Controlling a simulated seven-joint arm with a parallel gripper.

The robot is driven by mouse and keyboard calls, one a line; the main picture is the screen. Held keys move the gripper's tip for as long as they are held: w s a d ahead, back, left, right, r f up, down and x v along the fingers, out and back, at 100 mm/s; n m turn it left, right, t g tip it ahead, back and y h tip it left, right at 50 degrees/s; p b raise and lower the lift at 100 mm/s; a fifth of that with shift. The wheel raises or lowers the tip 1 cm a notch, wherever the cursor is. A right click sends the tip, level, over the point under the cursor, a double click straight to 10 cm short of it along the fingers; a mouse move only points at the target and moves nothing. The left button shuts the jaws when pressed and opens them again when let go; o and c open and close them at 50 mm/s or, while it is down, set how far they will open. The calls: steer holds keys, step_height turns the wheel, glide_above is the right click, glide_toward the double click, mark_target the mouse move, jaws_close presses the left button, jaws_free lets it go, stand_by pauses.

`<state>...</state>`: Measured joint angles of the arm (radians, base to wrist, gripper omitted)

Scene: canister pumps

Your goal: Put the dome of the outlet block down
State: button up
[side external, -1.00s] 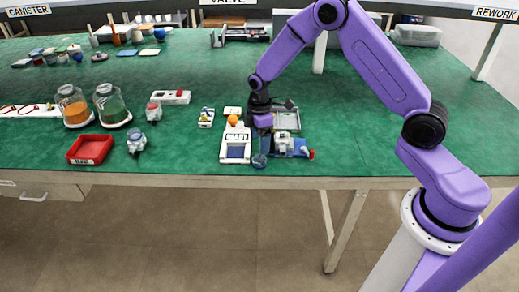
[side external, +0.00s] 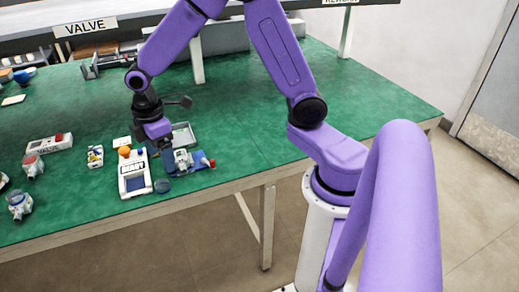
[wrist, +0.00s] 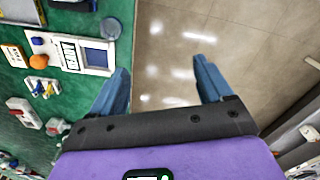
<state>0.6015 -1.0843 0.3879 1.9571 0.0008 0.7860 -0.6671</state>
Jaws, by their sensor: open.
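A small round clear dome (side external: 164,185) sits at the table's front edge, beside the white tray marked with lettering (side external: 134,178). It also shows as a grey-blue disc in the wrist view (wrist: 110,28). The outlet block (side external: 190,160), apparently the blue-based unit with a white fitting and red knob, stands just behind and right of the dome. My gripper (wrist: 161,64) is open and nothing shows between its fingers. In the side view it hangs above the area behind the dome, apart from it; its fingertips there are hard to make out.
A grey tray (side external: 184,136) lies behind the block. An orange ball (side external: 124,152) sits at the white tray's back end. Several small fittings stand to the left. The table's front edge is close by; the green surface (side external: 260,115) to the right is clear.

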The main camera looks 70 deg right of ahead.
steer(key=s+d+r, duration=0.1)
steer(key=s+r, duration=0.2)
steer(key=s, duration=0.9)
steer(key=s+d+r, duration=0.2)
steer(key=s+r, duration=0.1)
steer(key=s, duration=1)
steer(key=shift+s+d+m, duration=0.15)
steer(key=shift+s+m, duration=0.1)
steer(key=shift+m, duration=0.05)
